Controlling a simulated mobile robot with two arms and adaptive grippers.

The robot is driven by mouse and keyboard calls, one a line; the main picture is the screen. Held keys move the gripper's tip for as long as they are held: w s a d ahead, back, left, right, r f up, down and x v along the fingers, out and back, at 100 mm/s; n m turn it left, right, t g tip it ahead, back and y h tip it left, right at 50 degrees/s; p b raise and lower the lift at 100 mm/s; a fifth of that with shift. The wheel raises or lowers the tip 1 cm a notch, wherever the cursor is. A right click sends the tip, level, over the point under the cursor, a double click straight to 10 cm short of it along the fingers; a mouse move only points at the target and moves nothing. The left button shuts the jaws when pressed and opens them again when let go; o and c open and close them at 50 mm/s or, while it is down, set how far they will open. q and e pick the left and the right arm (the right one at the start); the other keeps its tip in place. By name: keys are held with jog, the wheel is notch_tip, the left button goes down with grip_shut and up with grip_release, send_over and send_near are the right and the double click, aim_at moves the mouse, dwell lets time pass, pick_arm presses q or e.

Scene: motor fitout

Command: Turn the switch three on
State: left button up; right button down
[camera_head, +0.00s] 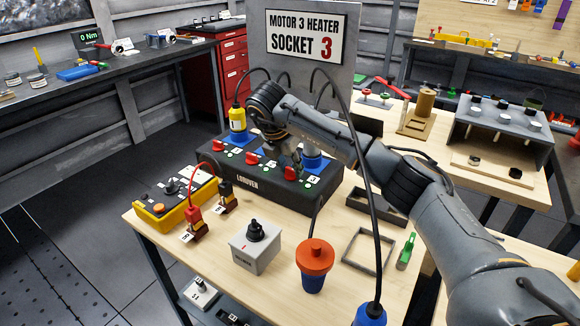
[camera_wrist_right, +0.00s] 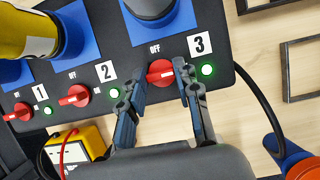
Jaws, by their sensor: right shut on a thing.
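Switch three is a red rotary knob (camera_wrist_right: 160,72) beside the white "3" label, with an "OFF" mark by it and a bright green light (camera_wrist_right: 207,70) at its right. My right gripper (camera_wrist_right: 163,85) has its two fingers closed around this knob, one on each side. In the head view the right gripper (camera_head: 287,163) is over the front of the black socket box (camera_head: 265,190), partly hiding the knob. My left gripper is in neither view.
Red switches one (camera_wrist_right: 22,111) and two (camera_wrist_right: 74,95) sit beside it on the box. A yellow plug (camera_head: 237,118) stands in a blue socket. A grey box (camera_head: 255,247), an orange-topped blue plug (camera_head: 314,262) and a square frame (camera_head: 369,252) are on the table in front.

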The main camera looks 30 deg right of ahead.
dwell(0.3)
jog(key=c, duration=1)
grip_release()
jog(key=shift+o, duration=0.2)
jog(key=shift+r, duration=0.1)
jog(key=v, duration=1.1)
jog(key=shift+a+r, duration=0.2)
jog(key=shift+r, duration=0.15)
jog(key=shift+s+f, duration=0.1)
